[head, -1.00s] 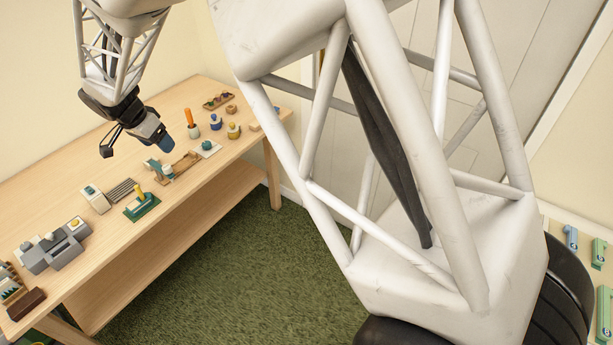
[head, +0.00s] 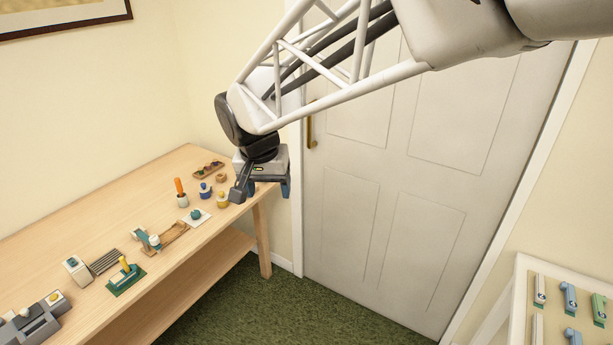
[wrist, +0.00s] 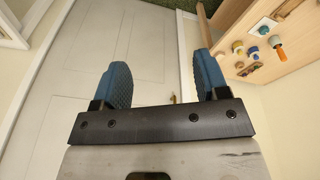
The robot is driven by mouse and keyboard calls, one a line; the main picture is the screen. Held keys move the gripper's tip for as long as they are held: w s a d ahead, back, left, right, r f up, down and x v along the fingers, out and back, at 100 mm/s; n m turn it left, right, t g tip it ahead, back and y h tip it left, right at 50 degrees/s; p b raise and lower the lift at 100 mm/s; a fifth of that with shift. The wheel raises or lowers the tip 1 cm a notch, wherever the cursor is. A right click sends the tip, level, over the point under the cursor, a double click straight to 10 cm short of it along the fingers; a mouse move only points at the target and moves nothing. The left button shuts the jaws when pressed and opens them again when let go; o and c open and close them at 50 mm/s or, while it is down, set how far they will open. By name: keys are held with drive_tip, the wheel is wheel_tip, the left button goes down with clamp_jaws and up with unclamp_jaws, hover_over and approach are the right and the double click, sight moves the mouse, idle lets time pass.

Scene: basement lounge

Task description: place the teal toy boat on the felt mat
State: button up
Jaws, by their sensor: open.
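A small teal object (head: 196,214) sits on a pale square mat (head: 189,222) near the table's front edge, towards its right end. It is too small to tell for sure whether it is the toy boat, or whether the square is felt. The pale square also shows in the wrist view (wrist: 264,27), with the teal object (wrist: 264,30) on it. My gripper (head: 286,188) is beyond the table's right end, in front of the door. In the wrist view, its blue fingers (wrist: 161,66) are apart with nothing between them.
The wooden table (head: 60,240) also carries an orange-handled tool (head: 180,190), blue and yellow pots, a green block with a yellow peg (head: 125,275) and a grey device (head: 40,318). A white door (head: 370,180) stands behind my arm. A pale board with several hooks (head: 570,300) is at lower right.

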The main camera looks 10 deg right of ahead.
drive_tip(key=s+d+n, duration=0.1)
drive_tip(key=s+d, duration=0.5)
drive_tip(key=s, duration=0.4)
drive_tip(key=s+d+f+n+y, duration=0.1)
drive_tip(key=s+d+n, duration=0.1)
drive_tip(key=s+d, duration=0.5)
drive_tip(key=s, duration=0.4)
drive_tip(key=shift+s+d+t, duration=0.2)
drive_tip(key=shift+d+t, duration=0.1)
drive_tip(key=shift+t, duration=0.1)
